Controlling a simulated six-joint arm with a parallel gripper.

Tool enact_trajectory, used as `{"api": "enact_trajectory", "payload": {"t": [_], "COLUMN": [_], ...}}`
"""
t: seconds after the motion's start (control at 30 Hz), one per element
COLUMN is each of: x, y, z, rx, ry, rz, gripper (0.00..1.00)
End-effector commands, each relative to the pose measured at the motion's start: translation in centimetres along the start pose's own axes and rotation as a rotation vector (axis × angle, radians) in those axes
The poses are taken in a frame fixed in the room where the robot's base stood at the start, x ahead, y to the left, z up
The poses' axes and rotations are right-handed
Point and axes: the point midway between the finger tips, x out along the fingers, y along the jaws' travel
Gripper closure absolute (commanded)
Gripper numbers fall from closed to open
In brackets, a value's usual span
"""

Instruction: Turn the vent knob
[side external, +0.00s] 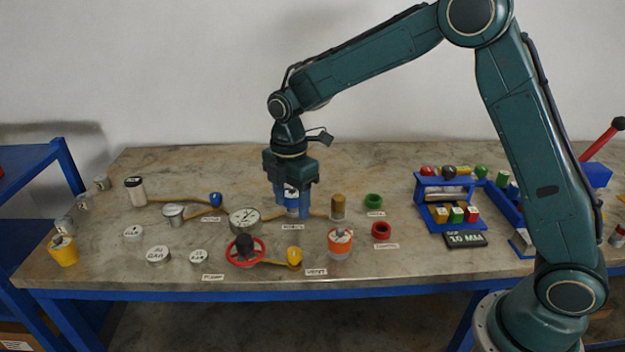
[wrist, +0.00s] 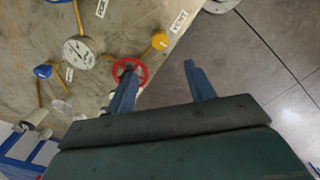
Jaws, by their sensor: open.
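The vent knob is a yellow knob (side external: 295,254) on a short yellow pipe near the table's front edge, beside the VENT label (side external: 316,272). In the wrist view the yellow knob (wrist: 159,41) lies beyond my fingertips, and the VENT label (wrist: 179,20) is at the table edge. My gripper (side external: 292,214) hangs with its blue fingers apart and nothing gripped; they look raised above the table, away from the knob. The wrist view also shows my gripper (wrist: 162,68) open, with the table edge and floor behind the gap.
A red handwheel (side external: 245,251) stands left of the knob, partly behind one finger in the wrist view. A gauge (side external: 244,221) and a blue knob (side external: 215,199) are farther back. An orange-and-white vessel (side external: 340,244) stands right of the knob. Red and green rings lie farther right.

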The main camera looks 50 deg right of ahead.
Motion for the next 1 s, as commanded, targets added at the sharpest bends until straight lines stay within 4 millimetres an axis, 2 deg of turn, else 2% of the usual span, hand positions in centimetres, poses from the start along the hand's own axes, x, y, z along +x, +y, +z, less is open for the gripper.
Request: {"api": "enact_trajectory", "payload": {"t": [0.17,0.37,0.57,1.0], "x": [0.3,1.6,4.1,10.8], "y": [0.0,-0.1,-0.1,-0.1], "z": [0.0,0.0,0.0,0.1], "rx": [0.001,0.002,0.003,0.003], "ry": [0.000,-0.001,-0.001,-0.001], "rz": [-0.001,-0.004,-0.004,-0.004], "gripper": [0.46,0.46,0.46,0.46]}}
